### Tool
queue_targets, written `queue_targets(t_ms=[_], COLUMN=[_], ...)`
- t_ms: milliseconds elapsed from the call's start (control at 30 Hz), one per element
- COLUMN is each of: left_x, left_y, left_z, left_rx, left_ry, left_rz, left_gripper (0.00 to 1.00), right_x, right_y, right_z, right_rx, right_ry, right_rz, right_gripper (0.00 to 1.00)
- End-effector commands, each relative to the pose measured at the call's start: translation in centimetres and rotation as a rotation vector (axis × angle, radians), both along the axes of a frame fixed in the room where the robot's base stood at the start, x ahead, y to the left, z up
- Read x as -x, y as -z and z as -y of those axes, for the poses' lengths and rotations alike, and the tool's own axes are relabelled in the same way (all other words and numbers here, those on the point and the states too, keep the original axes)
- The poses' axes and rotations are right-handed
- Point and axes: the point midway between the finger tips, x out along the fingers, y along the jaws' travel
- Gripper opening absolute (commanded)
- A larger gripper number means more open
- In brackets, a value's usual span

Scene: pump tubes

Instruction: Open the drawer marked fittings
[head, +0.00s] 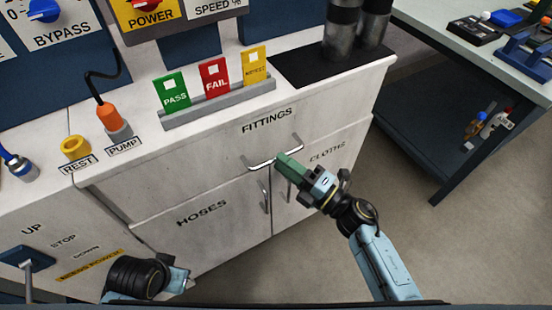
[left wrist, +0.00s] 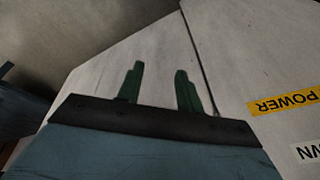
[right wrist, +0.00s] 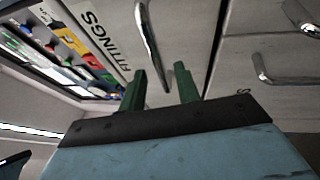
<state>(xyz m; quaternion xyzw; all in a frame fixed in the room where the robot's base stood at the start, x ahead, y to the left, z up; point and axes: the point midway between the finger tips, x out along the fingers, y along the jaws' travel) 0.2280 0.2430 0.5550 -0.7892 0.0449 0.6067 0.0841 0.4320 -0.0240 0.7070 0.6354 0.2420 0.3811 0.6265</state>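The drawer marked FITTINGS (head: 205,150) is in the upper part of the white cabinet, and its front looks flush, so it appears shut. Its metal bar handle (head: 262,166) is partly hidden by my right gripper (head: 285,165). In the right wrist view the green fingers of my right gripper (right wrist: 160,85) are apart, and the handle (right wrist: 150,45) runs down toward the gap between them. I cannot tell whether they touch it. My left gripper (left wrist: 160,85) is open and empty, facing a bare pale panel, low at the left in the head view.
Below are the HOSES door (head: 200,225) and another labelled door (head: 325,165), with upright handles. The counter above holds PASS, FAIL and yellow cards in a grey rack (head: 220,103) and an orange pump plug (head: 109,117). Open floor (head: 430,240) lies at the right.

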Motion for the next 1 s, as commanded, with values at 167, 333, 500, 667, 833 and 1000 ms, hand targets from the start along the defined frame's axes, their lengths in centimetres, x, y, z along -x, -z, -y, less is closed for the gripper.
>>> queue_targets(t_ms=[167,333,500,667,833,1000], left_x=[0.0,0.0,0.0,0.0,0.0,-0.1], left_y=[-0.8,-1.2,-1.3,-1.3,-1.3,-1.3], left_z=[0.4,0.5,0.5,0.5,0.5,0.5], left_rx=[0.006,0.009,0.009,0.009,0.009,0.009], left_ry=[0.0,0.0,0.0,0.001,0.001,0.001], left_rz=[0.006,0.007,0.007,0.008,0.008,0.008], left_gripper=[0.36,0.36,0.36,0.36,0.36,0.36], right_x=[-1.4,-1.9,-1.9,-1.9,-1.9,-1.9], right_y=[-0.4,-0.5,-0.6,-0.5,-0.5,-0.5], right_z=[-1.8,-2.4,-2.5,-2.5,-2.5,-2.4], right_rx=[0.0,0.0,0.0,0.0,0.0,0.0], right_ry=[0.001,0.001,0.001,0.001,0.001,0.001], right_rz=[0.0,-0.001,-0.001,-0.001,-0.001,-0.001], right_gripper=[0.32,0.32,0.32,0.22,0.0,0.0])
